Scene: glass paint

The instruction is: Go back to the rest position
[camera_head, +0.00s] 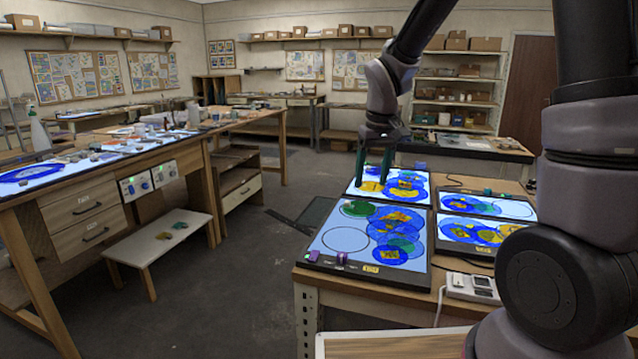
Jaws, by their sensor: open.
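My gripper (374,183) hangs from my arm at the right of the head view, fingers pointing down and apart. Its dark green fingertips are over or at the left part of the back-left light panel (411,204). A yellow piece (370,187) shows on that panel by the fingertips. I cannot tell whether the fingers touch it or the panel. Nothing is visibly held. Blue discs and another yellow piece (404,189) lie on the same panel to the right.
A front-left panel (335,239) carries green, blue and yellow pieces. Two more lit panels (500,206) (445,246) lie to the right on the same bench. A long workbench (100,192) and a low stool (150,246) stand left. The floor (240,290) between is clear.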

